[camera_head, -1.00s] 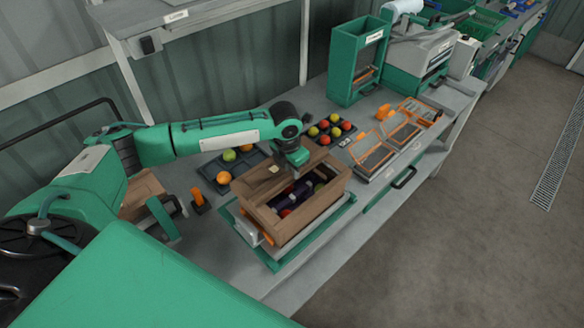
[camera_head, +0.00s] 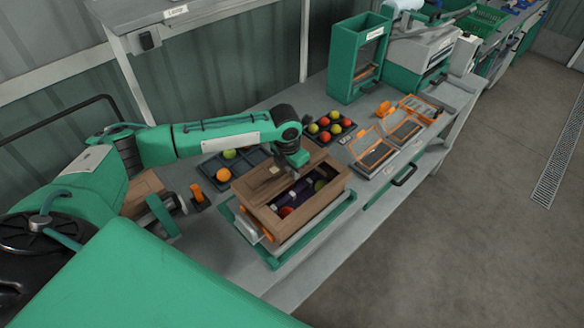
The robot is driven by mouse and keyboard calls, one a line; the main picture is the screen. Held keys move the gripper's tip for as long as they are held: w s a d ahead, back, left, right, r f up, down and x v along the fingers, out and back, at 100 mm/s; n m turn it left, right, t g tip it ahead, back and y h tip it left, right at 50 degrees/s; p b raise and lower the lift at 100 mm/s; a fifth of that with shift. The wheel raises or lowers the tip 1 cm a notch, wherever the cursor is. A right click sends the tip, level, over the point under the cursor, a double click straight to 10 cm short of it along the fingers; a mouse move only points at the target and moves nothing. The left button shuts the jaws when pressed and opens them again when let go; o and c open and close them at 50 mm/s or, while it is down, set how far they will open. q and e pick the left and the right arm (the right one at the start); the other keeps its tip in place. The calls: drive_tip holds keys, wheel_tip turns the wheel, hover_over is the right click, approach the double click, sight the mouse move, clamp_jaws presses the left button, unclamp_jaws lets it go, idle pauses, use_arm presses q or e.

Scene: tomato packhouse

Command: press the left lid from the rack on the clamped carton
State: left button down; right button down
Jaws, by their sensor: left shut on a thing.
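A brown open carton (camera_head: 291,228) sits in the green clamp frame (camera_head: 276,262) on the bench, with dark and coloured produce showing inside. My left gripper (camera_head: 296,166) is shut on a brown lid (camera_head: 256,180) with a pale patch. The lid lies over the back part of the carton's opening; the front part is uncovered. I cannot tell whether the lid touches the rim. The fingertips are partly hidden by the gripper body. Another brown panel (camera_head: 143,187) stands at the left, partly behind my arm, where the rack seems to be. My right gripper is not in view.
A dark tray (camera_head: 240,163) with a few fruits lies behind the carton, and a fuller fruit tray (camera_head: 328,128) stands farther right. An orange-handled upright tool (camera_head: 198,194) is left of the carton. Orange-framed panels (camera_head: 373,151) and a green dispenser (camera_head: 358,60) occupy the right bench.

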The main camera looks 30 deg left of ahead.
use_arm(q)
drive_tip(key=shift+f, duration=0.6)
idle(0.4)
drive_tip(key=shift+f+b, duration=0.35)
drive_tip(key=shift+f, duration=0.15)
idle(0.3)
drive_tip(key=c, duration=1.3)
unclamp_jaws()
drive_tip(key=shift+c, duration=1.4)
drive_tip(key=shift+r, duration=0.1)
wheel_tip(320, 180, up, 8)
drive_tip(key=p, duration=0.7)
drive_tip(key=shift+d, duration=0.1)
